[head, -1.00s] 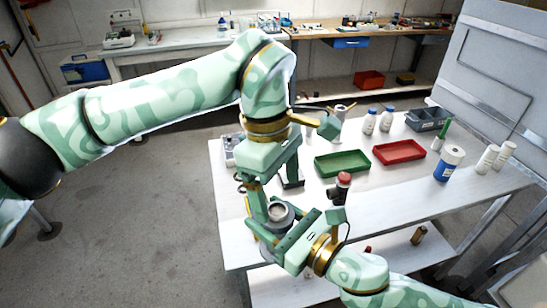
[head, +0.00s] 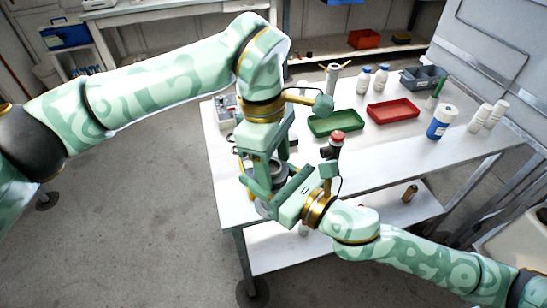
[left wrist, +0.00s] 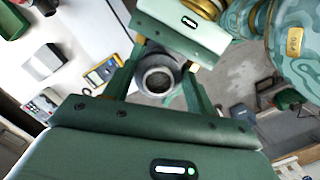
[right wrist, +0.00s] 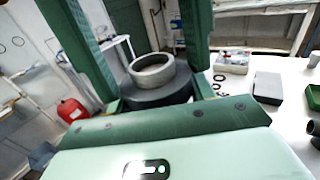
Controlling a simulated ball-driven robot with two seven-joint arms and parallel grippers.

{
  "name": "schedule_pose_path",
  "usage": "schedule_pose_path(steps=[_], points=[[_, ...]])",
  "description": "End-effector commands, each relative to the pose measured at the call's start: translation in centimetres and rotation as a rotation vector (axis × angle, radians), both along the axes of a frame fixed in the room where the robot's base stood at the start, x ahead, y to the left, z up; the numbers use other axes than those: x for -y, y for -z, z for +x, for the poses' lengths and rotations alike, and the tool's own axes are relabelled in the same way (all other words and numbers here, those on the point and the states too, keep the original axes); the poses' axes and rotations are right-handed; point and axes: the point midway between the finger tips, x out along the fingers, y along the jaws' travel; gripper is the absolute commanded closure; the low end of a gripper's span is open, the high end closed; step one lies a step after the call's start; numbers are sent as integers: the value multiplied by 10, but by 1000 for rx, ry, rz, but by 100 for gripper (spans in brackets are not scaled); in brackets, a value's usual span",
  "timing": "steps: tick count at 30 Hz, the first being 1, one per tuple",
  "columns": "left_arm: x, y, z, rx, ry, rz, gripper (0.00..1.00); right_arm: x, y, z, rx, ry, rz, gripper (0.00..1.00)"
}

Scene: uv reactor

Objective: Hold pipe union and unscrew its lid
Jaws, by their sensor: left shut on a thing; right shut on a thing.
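The pipe union is a round grey piece with a pale hollow ring (right wrist: 153,70) above a wider dark collar (right wrist: 158,94). It stands upright in the right wrist view. The left wrist view looks into its open round end (left wrist: 158,79). In the head view the union (head: 279,171) is mostly hidden by the grippers. My left gripper (head: 262,176) reaches down from above and is shut on it. My right gripper (head: 268,192) comes in from the right and is shut on it lower down. Which part is the lid is hard to tell.
The white table (head: 350,190) lies below, with a green tray (head: 336,123), a red tray (head: 392,111) and a red-topped dark device (head: 334,145) close to the right of the grippers. Several bottles stand farther right. The floor on the left is clear.

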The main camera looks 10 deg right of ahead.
Motion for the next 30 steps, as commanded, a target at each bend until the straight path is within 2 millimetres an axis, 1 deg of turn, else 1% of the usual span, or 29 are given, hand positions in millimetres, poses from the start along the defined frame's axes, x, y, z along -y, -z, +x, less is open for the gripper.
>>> schedule_pose_path(steps=[1,3,5,13,14,15,16,24,26,30], points=[[-1,-1,4,10,-70,-2,71,-2,-1,-2,0,-5,3,100],[-1,-1,4,10,-159,-2,72,-2,-1,-2,0,-5,3,100],[-1,-1,5,11,-207,-4,72,-2,-1,-2,0,-5,3,100],[-1,-1,7,13,-229,-4,72,-2,0,-2,-1,-6,2,100],[-1,-1,7,13,-229,-4,40,-2,0,-2,-1,-6,2,100],[-1,-1,7,13,-229,-4,28,-2,0,-2,-1,-6,2,100],[-1,-1,7,12,-228,-3,23,-2,0,-2,-1,-5,2,100],[0,-2,5,8,-224,-3,23,-1,-1,-1,0,-3,1,100],[0,-7,5,10,-223,-3,23,-1,-1,-1,0,-3,1,100],[0,-28,5,10,-223,-3,23,-1,-1,-1,1,-3,2,100]])
